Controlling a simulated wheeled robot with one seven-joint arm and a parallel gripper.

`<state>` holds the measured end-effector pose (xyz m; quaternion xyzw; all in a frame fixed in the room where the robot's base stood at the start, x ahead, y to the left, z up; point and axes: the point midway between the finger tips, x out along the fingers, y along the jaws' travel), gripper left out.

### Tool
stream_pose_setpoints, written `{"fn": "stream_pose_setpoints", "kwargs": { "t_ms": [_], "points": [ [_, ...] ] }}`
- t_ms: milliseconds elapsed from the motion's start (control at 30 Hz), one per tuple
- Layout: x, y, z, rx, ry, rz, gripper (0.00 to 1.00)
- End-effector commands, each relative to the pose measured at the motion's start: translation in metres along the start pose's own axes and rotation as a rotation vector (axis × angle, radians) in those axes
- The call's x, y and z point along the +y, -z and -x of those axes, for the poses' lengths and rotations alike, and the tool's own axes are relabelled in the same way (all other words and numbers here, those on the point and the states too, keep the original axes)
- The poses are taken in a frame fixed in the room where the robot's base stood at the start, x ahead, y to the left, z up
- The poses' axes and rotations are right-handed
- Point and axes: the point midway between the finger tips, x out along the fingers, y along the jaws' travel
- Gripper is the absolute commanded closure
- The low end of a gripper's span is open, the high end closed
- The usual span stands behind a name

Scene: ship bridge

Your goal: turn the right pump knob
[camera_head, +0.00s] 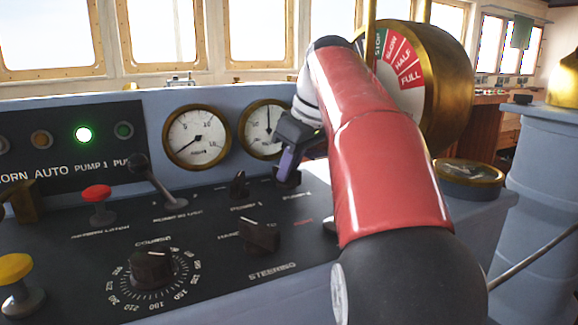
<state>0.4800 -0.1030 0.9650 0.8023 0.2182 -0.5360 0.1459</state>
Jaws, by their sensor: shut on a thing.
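The right pump knob (288,182) is a small dark knob on the black console panel, at the end of my gripper's fingers. It is mostly hidden by them, so its pointer angle cannot be read. My gripper (288,168) points down from the end of my red arm and is shut on this knob. The left pump knob (238,186), also dark and upright, stands apart to the left, behind its "PUMP 1" label.
The steering knob (262,237) and course dial (152,268) are nearer. Two gauges (196,137) and a brass telegraph (443,85) stand behind.

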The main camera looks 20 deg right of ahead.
Motion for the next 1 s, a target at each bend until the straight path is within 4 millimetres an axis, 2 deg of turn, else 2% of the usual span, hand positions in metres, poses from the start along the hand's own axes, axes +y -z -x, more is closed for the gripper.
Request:
{"fn": "stream_pose_setpoints", "kwargs": {
  "t_ms": [367,400,533,867,1000],
  "points": [
    [-0.0001,0.0006,0.0006,0.002,0.001,0.006,1.00],
    [-0.0001,0.0006,0.0006,0.002,0.001,0.006,0.84],
    [-0.0001,0.0004,0.0004,0.001,0.001,0.005,0.67],
    [-0.0003,0.0002,0.0002,0.000,-0.002,-0.004,0.66],
    [-0.0013,0.0003,0.0000,0.000,-0.028,-0.067,0.66]
  ]
}}
